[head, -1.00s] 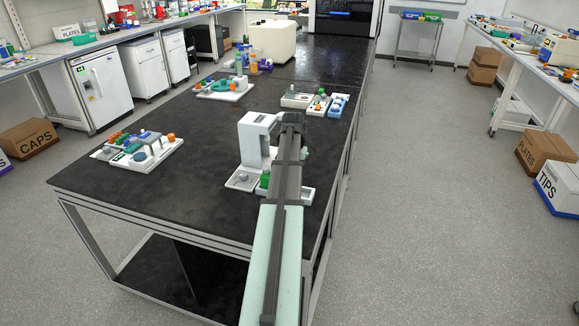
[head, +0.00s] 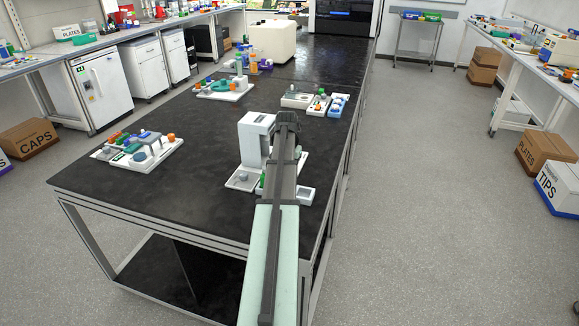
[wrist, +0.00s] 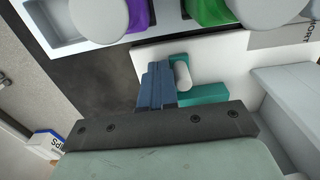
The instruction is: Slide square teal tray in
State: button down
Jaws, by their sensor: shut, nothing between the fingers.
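The teal tray (wrist: 207,93) shows in the wrist view as a teal piece with a pale grey cylindrical knob (wrist: 182,73) on it, lying on a white base. My gripper (wrist: 155,75) is shut with nothing between its fingers. The fingers are just left of the knob, over or beside the tray's left edge. I cannot tell whether they touch it. In the head view my own arm covers the tray and fingers. The white stand (head: 254,140) rises left of my wrist there.
In the wrist view, purple (wrist: 213,12) and green items sit in white holders near the fingers, with a pale grey block (wrist: 288,95) at right. In the head view, another white station (head: 140,150) stands at left and a white rack (head: 318,106) behind. The black bench (head: 200,185) between is clear.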

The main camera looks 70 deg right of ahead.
jog(key=shift+w, duration=3)
